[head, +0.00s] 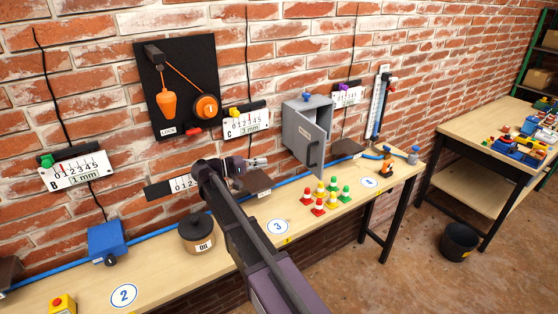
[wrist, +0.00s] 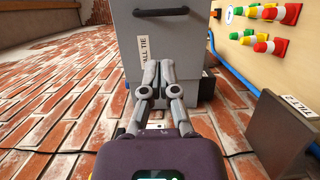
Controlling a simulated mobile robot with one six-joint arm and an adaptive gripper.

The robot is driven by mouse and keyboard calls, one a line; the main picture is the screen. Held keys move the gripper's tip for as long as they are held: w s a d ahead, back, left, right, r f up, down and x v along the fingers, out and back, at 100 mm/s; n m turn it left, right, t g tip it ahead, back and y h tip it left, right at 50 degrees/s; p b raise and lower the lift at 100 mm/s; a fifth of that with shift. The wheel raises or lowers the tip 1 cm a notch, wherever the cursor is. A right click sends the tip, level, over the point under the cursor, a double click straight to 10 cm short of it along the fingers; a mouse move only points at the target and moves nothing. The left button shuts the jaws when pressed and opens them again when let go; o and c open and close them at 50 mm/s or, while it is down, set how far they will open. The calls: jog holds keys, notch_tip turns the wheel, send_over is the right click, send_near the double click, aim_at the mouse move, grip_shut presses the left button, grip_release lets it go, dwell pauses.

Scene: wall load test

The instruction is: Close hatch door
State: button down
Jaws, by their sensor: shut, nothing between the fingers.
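A grey wall box with the hatch door (head: 296,130) hangs on the brick wall right of centre in the head view. The wrist view shows a grey panel (wrist: 180,35) with a black bar handle (wrist: 160,11) and a label. My gripper (head: 266,162) is shut and empty, left of the box and slightly lower. In the wrist view, my gripper (wrist: 158,65) points at the grey panel, its tips overlapping the panel's near edge; contact is unclear.
Small cones (head: 319,197) stand on the bench below the box. A brown tilted block (head: 257,181) lies below my gripper and also shows in the wrist view (wrist: 270,128). A gauge (head: 247,122) is on the wall left of the box. A blue hose (head: 290,182) runs along the bench.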

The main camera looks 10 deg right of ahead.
jog(key=d, duration=1.3)
jog(key=shift+w+d, duration=0.3)
jog(key=shift+w, duration=0.15)
jog(key=shift+a+f, duration=0.1)
jog(key=shift+s, duration=0.1)
